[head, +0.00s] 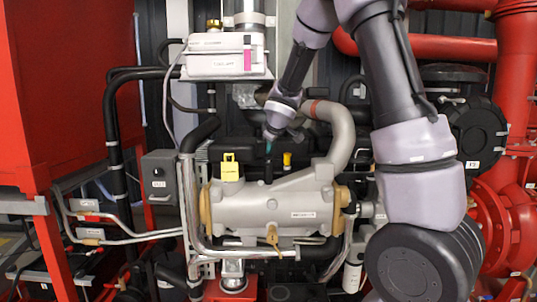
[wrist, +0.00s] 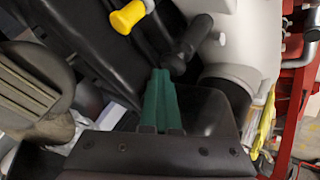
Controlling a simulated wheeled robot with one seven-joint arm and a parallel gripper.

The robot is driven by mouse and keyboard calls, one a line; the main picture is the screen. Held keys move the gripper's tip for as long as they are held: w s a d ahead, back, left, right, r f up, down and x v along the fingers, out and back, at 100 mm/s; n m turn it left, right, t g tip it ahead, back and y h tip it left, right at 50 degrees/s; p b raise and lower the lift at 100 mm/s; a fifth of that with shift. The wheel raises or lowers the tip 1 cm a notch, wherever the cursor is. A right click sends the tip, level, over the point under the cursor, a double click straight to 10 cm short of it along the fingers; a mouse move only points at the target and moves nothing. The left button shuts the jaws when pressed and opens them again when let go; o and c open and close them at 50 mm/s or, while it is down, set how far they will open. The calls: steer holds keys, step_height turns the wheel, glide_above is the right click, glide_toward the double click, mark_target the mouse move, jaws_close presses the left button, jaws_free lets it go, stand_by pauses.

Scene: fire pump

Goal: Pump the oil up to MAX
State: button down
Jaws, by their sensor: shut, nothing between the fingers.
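A white tank (head: 215,62) is mounted at the upper left in the head view. An upright strip on its front has a pink column (head: 247,60) in its lower part and a paler top; its markings are too small to read. A black upright handle (head: 268,172) stands behind the grey cylinder, and it also shows in the wrist view (wrist: 188,45). My gripper (head: 268,138) points down just above this handle. In the wrist view its green fingers (wrist: 163,75) are together and empty, with their tips beside the handle's lower end; I cannot tell whether they touch.
A yellow knob (head: 287,158) stands right of the handle, also in the wrist view (wrist: 127,17). A yellow tag (head: 230,168) is to the left. The grey cylinder (head: 275,208) lies in front. A curved grey pipe (head: 340,135) is close on the right.

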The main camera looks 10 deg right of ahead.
mark_target(270, 156)
steer(key=shift+r, duration=1.05)
steer(key=shift+r, duration=0.1)
steer(key=shift+r, duration=2.4)
steer(key=shift+r, duration=0.15)
stand_by(0.3)
steer(key=shift+r, duration=1.8)
steer(key=shift+f, duration=0.1)
